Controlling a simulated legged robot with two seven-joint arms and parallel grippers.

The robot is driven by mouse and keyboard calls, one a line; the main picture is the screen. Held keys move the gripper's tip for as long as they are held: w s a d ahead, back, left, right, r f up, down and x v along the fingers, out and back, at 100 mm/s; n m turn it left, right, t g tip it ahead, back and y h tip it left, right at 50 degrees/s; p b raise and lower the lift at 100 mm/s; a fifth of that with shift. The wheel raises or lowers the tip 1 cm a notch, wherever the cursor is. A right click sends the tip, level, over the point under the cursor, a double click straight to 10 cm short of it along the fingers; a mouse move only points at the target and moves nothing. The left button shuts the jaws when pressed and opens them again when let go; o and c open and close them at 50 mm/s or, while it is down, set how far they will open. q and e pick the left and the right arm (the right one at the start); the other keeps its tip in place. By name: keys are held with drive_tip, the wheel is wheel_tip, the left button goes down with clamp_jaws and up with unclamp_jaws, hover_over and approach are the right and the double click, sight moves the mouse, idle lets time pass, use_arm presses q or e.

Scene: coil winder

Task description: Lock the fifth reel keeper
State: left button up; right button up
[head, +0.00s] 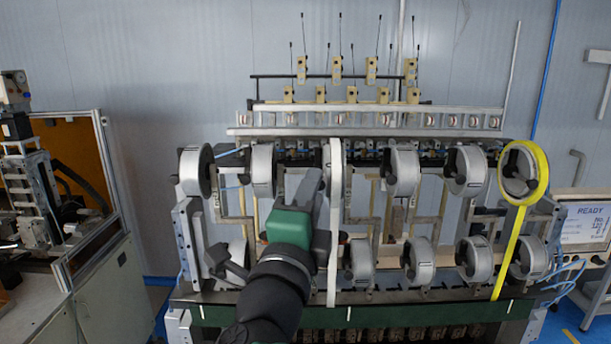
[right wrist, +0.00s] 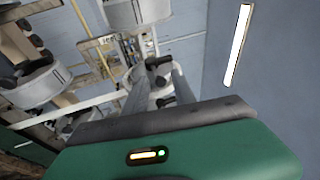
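The coil winder carries an upper and a lower row of pale reels with dark keepers at their hubs. In the upper row, a reel (head: 402,170) and another reel (head: 465,170) stand right of my arm. The rightmost upper reel (head: 519,170) has a yellow band around it. A white band (head: 335,225) hangs in the middle. My right gripper (head: 314,187) is in front of the upper row, left of the white band. In the right wrist view its grey fingers (right wrist: 155,82) are apart, with a dark keeper (right wrist: 160,72) showing between them. Contact cannot be told. My left gripper is out of view.
Lower-row reels (head: 420,262) stand close beneath. A green beam (head: 400,315) runs along the front. A yellow tail (head: 509,255) hangs at the right. A machine bench (head: 95,270) stands at the left and a READY screen (head: 588,225) at the right.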

drive_tip(key=s+a+b, duration=0.1)
drive_tip(key=s+b, duration=0.1)
drive_tip(key=s, duration=0.4)
drive_tip(key=shift+s+a, duration=0.3)
drive_tip(key=shift+a, duration=0.1)
